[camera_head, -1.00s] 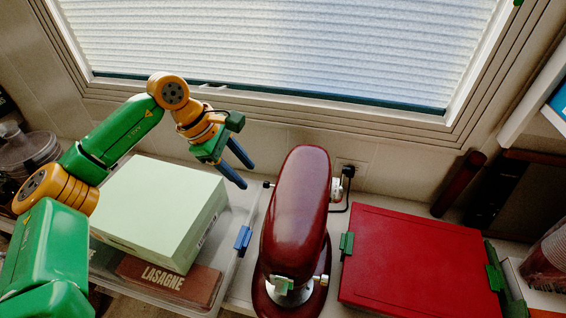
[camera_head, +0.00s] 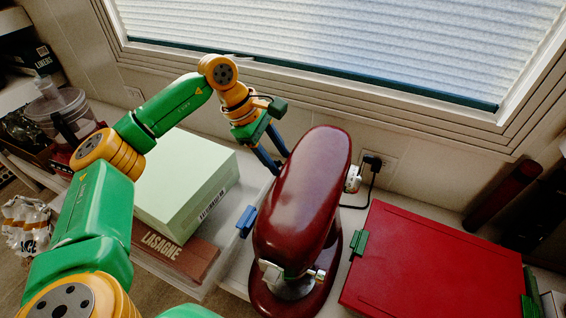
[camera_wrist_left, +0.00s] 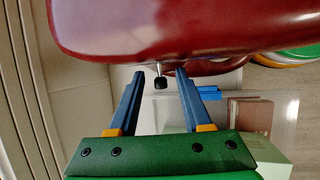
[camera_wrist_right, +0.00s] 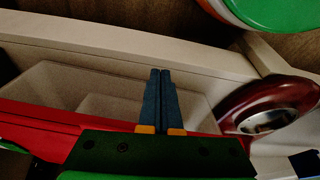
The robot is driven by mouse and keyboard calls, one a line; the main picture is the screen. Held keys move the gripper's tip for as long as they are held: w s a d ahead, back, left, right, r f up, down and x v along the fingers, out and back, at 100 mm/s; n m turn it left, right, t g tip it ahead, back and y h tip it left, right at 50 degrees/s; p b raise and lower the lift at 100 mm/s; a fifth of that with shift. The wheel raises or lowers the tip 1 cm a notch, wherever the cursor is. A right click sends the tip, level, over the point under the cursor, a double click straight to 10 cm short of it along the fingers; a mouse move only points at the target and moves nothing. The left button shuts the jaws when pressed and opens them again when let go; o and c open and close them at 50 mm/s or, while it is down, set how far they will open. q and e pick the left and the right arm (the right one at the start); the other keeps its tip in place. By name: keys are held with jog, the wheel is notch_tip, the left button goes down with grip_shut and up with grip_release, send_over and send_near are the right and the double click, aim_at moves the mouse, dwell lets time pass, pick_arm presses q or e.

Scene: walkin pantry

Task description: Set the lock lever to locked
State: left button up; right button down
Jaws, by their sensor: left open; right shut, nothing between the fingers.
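A dark red stand mixer (camera_head: 302,195) stands on the counter in the head view. My left gripper (camera_head: 280,165) is open beside the mixer's left side. In the left wrist view its two blue fingers (camera_wrist_left: 155,85) stand on either side of the knob, with gaps to it. My right gripper (camera_wrist_right: 160,72) is shut and empty, and shows only in the right wrist view.
A pale green box (camera_head: 185,180) and a LASAGNE box (camera_head: 178,255) sit in a clear bin left of the mixer. A red lidded box (camera_head: 430,265) stands to its right. A black plug and cord (camera_head: 372,163) are at the wall behind. The window blind (camera_head: 350,45) is at the back.

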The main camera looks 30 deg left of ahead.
pick_arm(q)
jog(key=shift+f, duration=0.15)
grip_shut()
dwell(1.4)
